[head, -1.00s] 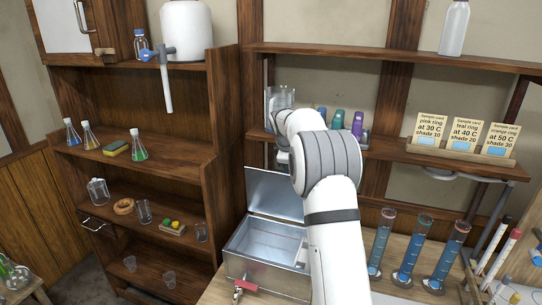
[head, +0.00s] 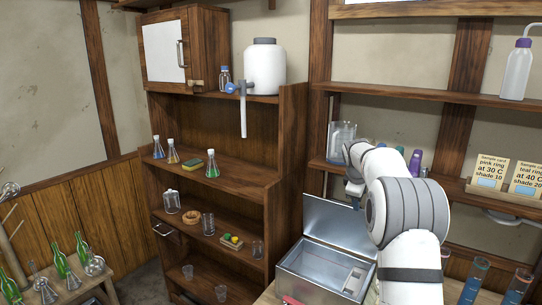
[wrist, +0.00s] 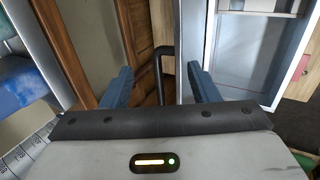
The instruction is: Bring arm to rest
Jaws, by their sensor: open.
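In the wrist view a pale metal surface, likely the box (wrist: 235,60), lies beyond the right finger.
A wall shelf (head: 430,95) runs behind the arm, with a clear glass vessel (head: 342,138) and sample cards (head: 490,172). A wooden shelf unit (head: 235,160) with flasks stands left. Blue-filled cylinders (head: 472,285) stand right of the arm. Green bottles (head: 60,262) stand at far left.

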